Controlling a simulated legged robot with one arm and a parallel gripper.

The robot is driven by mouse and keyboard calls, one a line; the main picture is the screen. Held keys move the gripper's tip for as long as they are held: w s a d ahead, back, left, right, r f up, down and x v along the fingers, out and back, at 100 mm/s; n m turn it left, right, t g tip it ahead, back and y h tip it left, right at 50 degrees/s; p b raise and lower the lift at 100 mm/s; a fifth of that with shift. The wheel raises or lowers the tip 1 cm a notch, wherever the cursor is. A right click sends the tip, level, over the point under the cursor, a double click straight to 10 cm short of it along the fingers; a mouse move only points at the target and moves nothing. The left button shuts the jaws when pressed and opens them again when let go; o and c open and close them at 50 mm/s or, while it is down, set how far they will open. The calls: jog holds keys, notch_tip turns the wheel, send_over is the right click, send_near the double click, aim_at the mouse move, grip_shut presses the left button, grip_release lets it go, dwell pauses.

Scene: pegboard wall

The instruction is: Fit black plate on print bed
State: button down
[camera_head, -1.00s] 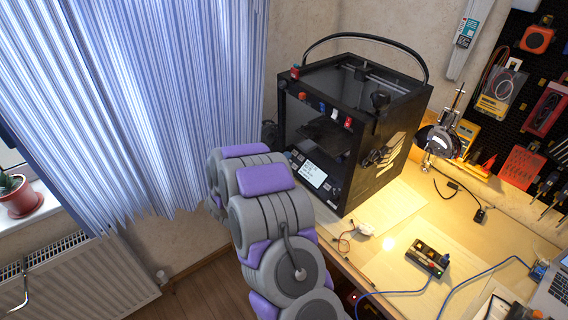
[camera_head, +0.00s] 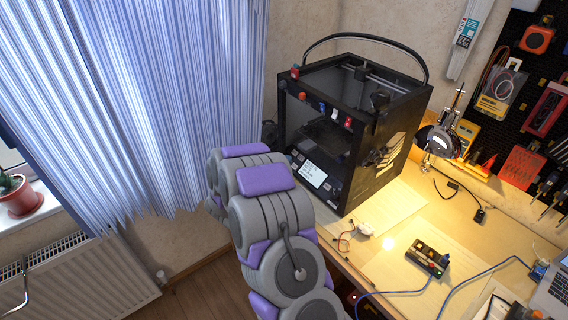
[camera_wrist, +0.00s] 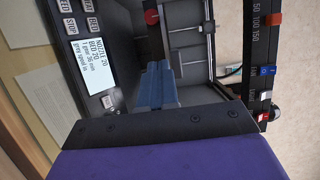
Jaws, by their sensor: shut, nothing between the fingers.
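The black 3D printer (camera_head: 345,130) stands on the workbench with its front opening toward me. Inside the opening is a dark flat slab (camera_head: 323,128); I cannot tell the black plate from the print bed under it. In the wrist view, a narrow dark strip (camera_wrist: 153,45) shows inside the printer beyond my fingers. My gripper (camera_wrist: 156,72) is shut and empty, its blue fingers pointing into the printer opening. In the head view my arm hides the gripper. Whether the fingertips touch anything is not clear.
The printer's lit display and buttons (camera_wrist: 99,65) lie close to the left of my fingers in the wrist view. A row of small switches (camera_wrist: 267,70) lies to the right. A small electronics box (camera_head: 427,257) and cables lie on the workbench (camera_head: 385,208). A curtain (camera_head: 150,90) hangs at left.

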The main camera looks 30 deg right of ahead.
aim_at(299, 147)
jog(key=shift+r, duration=0.1)
notch_tip(299, 147, up, 2)
jog(key=shift+r+p, duration=0.1)
jog(key=shift+p, duration=0.2)
dwell(0.3)
jog(key=shift+d, duration=0.45)
jog(key=shift+w+d, duration=0.1)
jog(key=shift+d, duration=0.25)
jog(key=shift+d, duration=0.35)
jog(key=shift+d+b, duration=0.3)
jog(key=shift+d, duration=0.05)
jog(key=shift+d, duration=0.3)
